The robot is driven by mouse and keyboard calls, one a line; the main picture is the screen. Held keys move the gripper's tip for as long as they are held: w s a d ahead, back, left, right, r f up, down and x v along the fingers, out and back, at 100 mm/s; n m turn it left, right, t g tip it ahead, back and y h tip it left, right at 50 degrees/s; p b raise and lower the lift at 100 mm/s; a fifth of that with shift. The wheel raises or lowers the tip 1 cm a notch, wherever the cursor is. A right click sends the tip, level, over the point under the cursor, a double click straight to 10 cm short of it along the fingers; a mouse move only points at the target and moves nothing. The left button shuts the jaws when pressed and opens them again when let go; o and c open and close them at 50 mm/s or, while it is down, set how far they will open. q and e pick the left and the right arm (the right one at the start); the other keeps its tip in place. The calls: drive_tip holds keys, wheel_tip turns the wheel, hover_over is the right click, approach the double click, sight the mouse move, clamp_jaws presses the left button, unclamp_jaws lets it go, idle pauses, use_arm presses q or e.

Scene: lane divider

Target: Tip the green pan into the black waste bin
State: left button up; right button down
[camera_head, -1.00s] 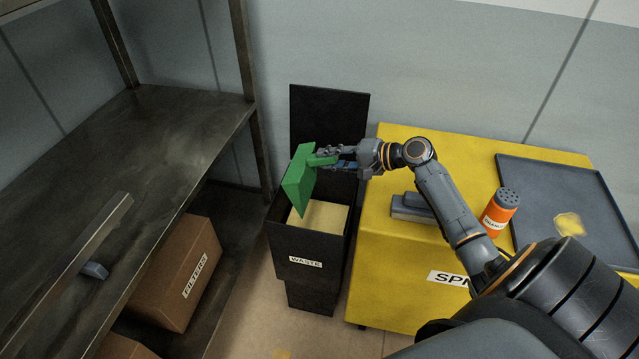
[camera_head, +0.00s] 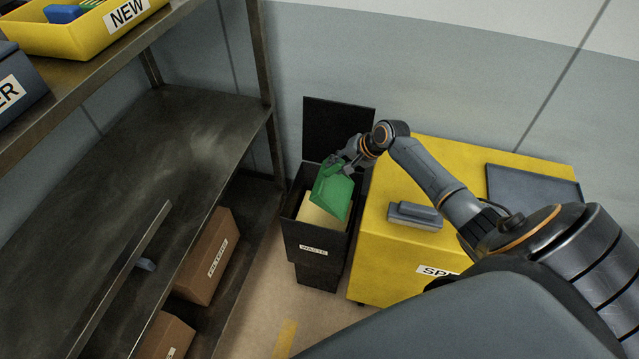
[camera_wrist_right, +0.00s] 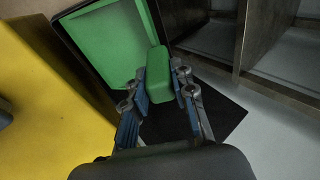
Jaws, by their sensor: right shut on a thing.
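The green pan (camera_head: 335,194) is tilted steeply over the mouth of the black waste bin (camera_head: 302,238). My right gripper (camera_head: 346,160) is shut on its handle at the bin's back edge. In the right wrist view the fingers (camera_wrist_right: 163,78) flank the green handle, and the pan (camera_wrist_right: 105,48) shows a bare green face with a raised rim. The bin's lid (camera_head: 338,125) stands open behind. A pale tan surface (camera_head: 318,217) shows inside the bin, partly hidden by the pan. I cannot tell whether the pan touches the bin. My left gripper is out of view.
A yellow cabinet (camera_head: 385,265) stands right of the bin, with a grey block (camera_head: 415,214) and a dark tray (camera_head: 535,186) on top. A metal shelf (camera_head: 150,150) stands left, with cardboard boxes (camera_head: 205,258) below. My right arm crosses above the cabinet.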

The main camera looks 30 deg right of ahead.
drive_tip(key=r+g+h+p, duration=0.1)
drive_tip(key=p, duration=0.2)
drive_tip(key=r+g+h+p, duration=0.1)
drive_tip(key=g+p, duration=0.1)
drive_tip(key=p, duration=0.1)
drive_tip(key=shift+w+a+r, duration=0.1)
drive_tip(key=shift+w+r, duration=0.1)
drive_tip(key=shift+r, duration=0.15)
drive_tip(key=shift+n+g+h+p, duration=0.3)
drive_tip(key=shift+g+h+p, duration=0.15)
drive_tip(key=shift+g+h, duration=0.15)
drive_tip(key=shift+s+f+g+h, duration=0.1)
drive_tip(key=shift+g+h, duration=0.5)
drive_tip(key=shift+g, duration=0.1)
drive_tip(key=shift+s, duration=0.1)
